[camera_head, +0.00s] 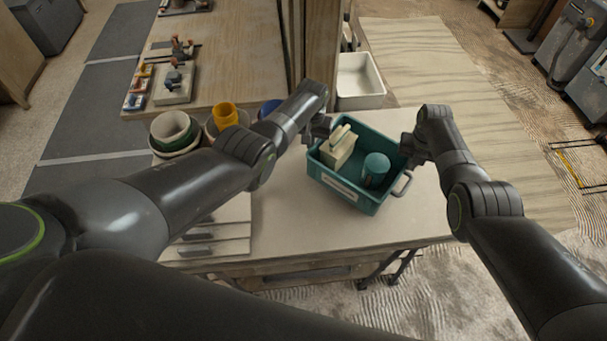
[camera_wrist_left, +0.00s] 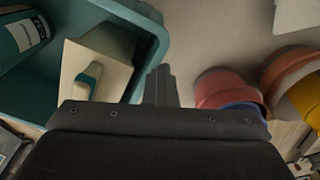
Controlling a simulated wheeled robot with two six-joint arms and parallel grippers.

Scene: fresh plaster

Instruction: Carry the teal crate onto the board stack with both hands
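The teal crate (camera_head: 345,188) sits on the pale table, turned at an angle; it also shows in the left wrist view (camera_wrist_left: 152,32). It holds a cream-bladed trowel (camera_head: 338,150) and a teal canister (camera_head: 376,168). A grey handle (camera_head: 403,184) sticks out on its right side. My left gripper (camera_head: 318,130) is at the crate's left side; in the left wrist view its narrow fingers (camera_wrist_left: 160,84) are beside the rim, and any grip is hidden. My right gripper (camera_head: 414,150) is at the crate's right rim, its fingers unclear.
Several tubs (camera_head: 172,132) and a yellow cup (camera_head: 225,115) stand at the table's back left, near my left arm. A white bin (camera_head: 360,82) is behind the crate. The table (camera_head: 290,215) is clear between crate and layered stack.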

